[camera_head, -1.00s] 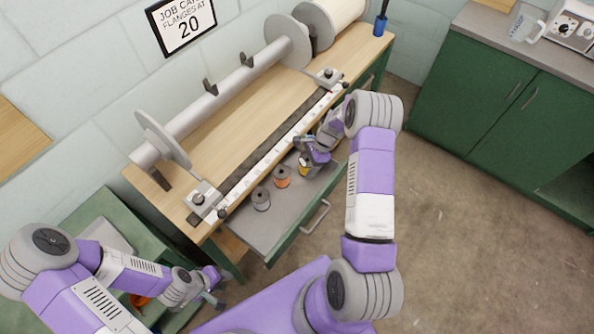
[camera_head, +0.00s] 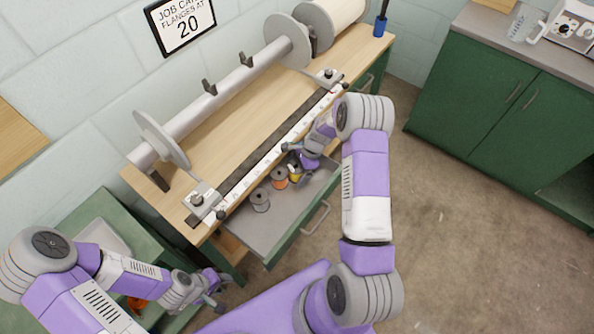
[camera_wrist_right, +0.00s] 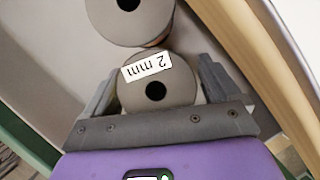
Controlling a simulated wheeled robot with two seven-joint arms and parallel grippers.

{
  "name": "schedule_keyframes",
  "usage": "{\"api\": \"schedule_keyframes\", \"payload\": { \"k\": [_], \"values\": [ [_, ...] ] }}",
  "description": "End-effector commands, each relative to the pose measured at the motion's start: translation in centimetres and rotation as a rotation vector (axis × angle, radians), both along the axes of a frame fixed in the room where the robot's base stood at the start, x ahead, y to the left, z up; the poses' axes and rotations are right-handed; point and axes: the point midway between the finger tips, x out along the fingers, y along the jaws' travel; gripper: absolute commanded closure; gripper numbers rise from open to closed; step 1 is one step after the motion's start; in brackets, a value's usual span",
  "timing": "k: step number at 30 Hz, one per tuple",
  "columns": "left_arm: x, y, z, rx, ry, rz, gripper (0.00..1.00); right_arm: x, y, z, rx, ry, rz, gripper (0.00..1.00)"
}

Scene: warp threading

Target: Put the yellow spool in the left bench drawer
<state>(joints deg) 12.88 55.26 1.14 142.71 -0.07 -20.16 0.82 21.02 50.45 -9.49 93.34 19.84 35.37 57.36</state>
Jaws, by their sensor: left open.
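The left bench drawer (camera_head: 278,228) is pulled open under the bench front. The yellow spool (camera_head: 294,174) is at the drawer's back right, beside the orange spool (camera_head: 279,178); I cannot tell whether it rests on the bottom. My right gripper (camera_head: 298,160) reaches down around it, one finger on each side. In the right wrist view a grey spool end with a "2 mm" label (camera_wrist_right: 156,90) lies between the fingers; whether they press on it is unclear. My left gripper (camera_head: 213,286) is open and empty at the lower left.
A grey spool (camera_head: 260,200) stands left of the orange one in the drawer. Another spool end (camera_wrist_right: 129,16) lies close beyond the labelled one in the wrist view. The bench top (camera_head: 216,130) carries a long beam with flanges. The drawer's front part is clear.

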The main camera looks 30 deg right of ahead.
Motion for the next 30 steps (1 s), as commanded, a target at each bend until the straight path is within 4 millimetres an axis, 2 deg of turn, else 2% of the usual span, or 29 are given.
{"api": "schedule_keyframes", "payload": {
  "k": [5, 9, 11, 22, 27, 30],
  "values": [
    [0.0, 0.0, 0.0, 0.000, 0.000, 0.000, 0.57, 0.0, 0.0, 0.0, 0.000, 0.000, 0.000, 0.10],
    [0.0, 0.0, 0.4, 0.000, 0.000, 0.000, 0.57, 0.0, -0.1, 0.8, 0.000, -0.002, -0.001, 0.10],
    [0.0, 0.0, 0.7, 0.000, 0.000, 0.000, 0.57, 0.0, -0.5, 1.6, -0.002, -0.003, -0.002, 0.10],
    [0.0, 0.0, 2.6, 0.000, 0.000, 0.000, 0.57, -0.6, -3.4, 8.8, -0.002, -0.003, -0.002, 0.10],
    [0.0, 0.0, 3.0, 0.000, 0.000, 0.000, 0.57, -0.8, -4.3, 10.8, -0.001, -0.001, 0.000, 0.10],
    [0.0, 0.0, 3.1, 0.000, 0.000, 0.000, 0.57, -0.9, -4.5, 11.3, -0.001, 0.000, 0.000, 0.10]
  ]
}}
